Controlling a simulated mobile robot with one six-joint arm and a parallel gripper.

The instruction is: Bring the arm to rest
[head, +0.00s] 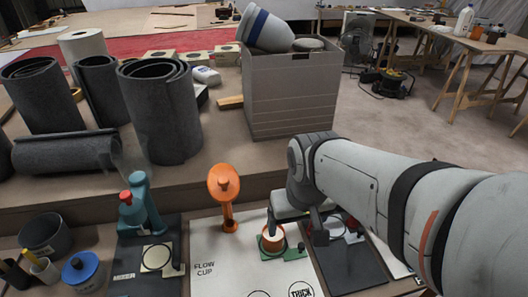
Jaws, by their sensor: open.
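My arm (385,185) reaches in from the right side of the head view, over the front work surface. My gripper (295,231) points down and is open. One dark finger shows right of a small orange cup (273,243) on a green base; the other looks to be just above or behind that cup. I cannot tell whether it touches the cup. I see nothing held between the fingers. The cup stands on a pale mat (232,266) lettered "FLOW CUP".
An orange stand (223,190) and a teal device with a red knob (140,210) stand left of the cup. A blue-lidded pot (82,270) is at lower left. Dark grey rolls (160,115) and a grey crate (290,95) stand behind. Open floor (400,120) lies at right.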

